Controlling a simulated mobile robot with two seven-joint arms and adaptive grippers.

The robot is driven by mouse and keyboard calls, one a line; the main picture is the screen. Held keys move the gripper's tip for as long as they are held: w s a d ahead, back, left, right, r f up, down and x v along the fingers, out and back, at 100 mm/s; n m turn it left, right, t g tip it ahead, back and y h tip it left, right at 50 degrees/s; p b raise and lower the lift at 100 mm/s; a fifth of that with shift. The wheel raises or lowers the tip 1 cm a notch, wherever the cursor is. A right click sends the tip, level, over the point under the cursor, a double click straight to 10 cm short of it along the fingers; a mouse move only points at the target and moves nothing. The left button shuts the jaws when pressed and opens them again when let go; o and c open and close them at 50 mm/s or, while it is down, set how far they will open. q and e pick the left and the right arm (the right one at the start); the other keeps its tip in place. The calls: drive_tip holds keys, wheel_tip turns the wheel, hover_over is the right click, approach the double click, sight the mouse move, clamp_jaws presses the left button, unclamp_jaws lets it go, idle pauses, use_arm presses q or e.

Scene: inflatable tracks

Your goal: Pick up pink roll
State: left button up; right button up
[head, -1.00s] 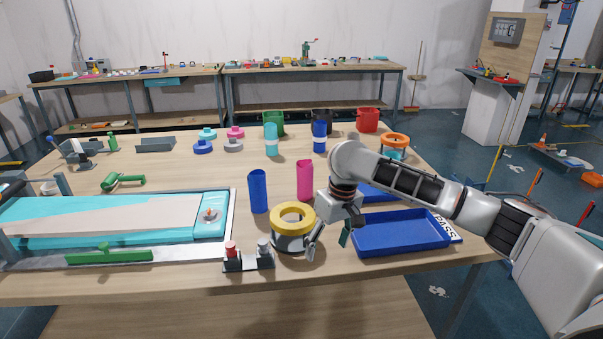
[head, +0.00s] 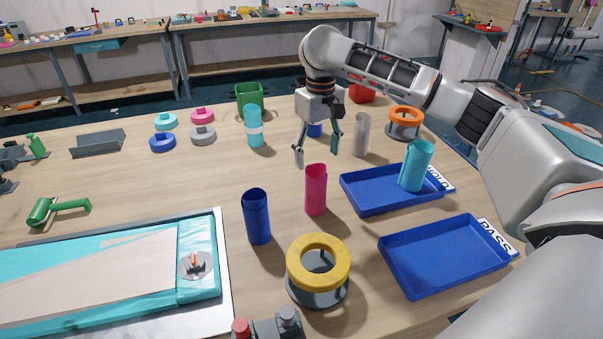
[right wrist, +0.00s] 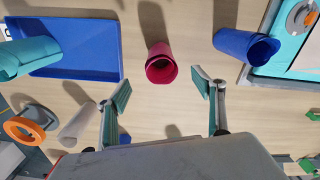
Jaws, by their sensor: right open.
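The pink roll (head: 316,190) stands upright on the wooden table, between a dark blue roll (head: 256,217) and the upper blue tray. In the right wrist view the pink roll (right wrist: 161,66) is seen from above, beyond the fingertips and roughly centred between them. My right gripper (head: 317,158) is open and empty, above and behind the pink roll in the head view. Its fingers (right wrist: 163,90) are spread wide in the right wrist view and do not touch the roll. My left gripper is not in view.
A yellow ring on a grey stand (head: 318,262) is in front of the pink roll. The HOLD tray (head: 362,208) holds a teal roll (head: 416,165); the PASS tray (head: 400,285) is empty. A white roll (head: 361,135) and a teal-and-white roll (head: 255,127) stand behind.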

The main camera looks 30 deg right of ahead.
sight(318, 164)
drive_tip(key=shift+w, duration=0.15)
drive_tip(key=shift+s+f, duration=0.15)
drive_tip(key=shift+f, duration=0.65)
drive_tip(key=shift+s+f, duration=0.1)
drive_tip(key=shift+f, duration=0.65)
wheel_tip(318, 164, down, 4)
drive_tip(key=shift+w+f, duration=0.1)
drive_tip(key=shift+f, duration=0.05)
drive_tip(key=c, duration=1.5)
